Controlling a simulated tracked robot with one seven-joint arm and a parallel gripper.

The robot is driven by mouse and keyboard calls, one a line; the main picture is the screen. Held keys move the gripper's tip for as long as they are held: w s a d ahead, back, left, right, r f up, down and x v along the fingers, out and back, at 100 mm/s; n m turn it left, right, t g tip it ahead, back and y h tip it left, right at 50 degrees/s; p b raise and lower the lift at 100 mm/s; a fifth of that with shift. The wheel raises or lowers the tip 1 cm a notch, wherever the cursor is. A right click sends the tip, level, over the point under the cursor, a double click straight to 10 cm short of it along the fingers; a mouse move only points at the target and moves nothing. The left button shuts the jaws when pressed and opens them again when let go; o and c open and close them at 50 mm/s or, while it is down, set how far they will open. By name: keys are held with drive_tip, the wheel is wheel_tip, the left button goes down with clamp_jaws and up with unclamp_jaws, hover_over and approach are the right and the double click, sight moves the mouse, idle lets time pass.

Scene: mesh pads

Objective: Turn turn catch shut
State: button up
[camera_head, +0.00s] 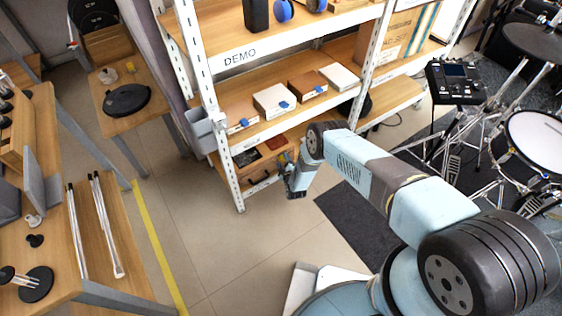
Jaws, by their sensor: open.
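No part can be surely told as the turn catch at this size. Small blue pieces show on the front of a brown box (238,112), a white box (273,100) and a second brown box (307,85) on the middle shelf. Whether any of them is the catch, and how it is turned, I cannot tell. My gripper (295,189) is open, low in front of the shelf rack's bottom level and below those boxes. It appears empty. My wrist and forearm hide part of the bottom shelf behind them.
The white-framed shelf rack (213,110) has a "DEMO" sign. A plain white box (340,77) stands on the middle shelf. Wooden tables (100,235) are at left, a drum kit (537,135) at right. The floor (225,250) before the rack is clear, with a dark mat (352,222).

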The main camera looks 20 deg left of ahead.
drive_tip(key=shift+w+a+f, duration=0.1)
drive_tip(key=shift+w+a, duration=0.05)
drive_tip(key=shift+w, duration=0.15)
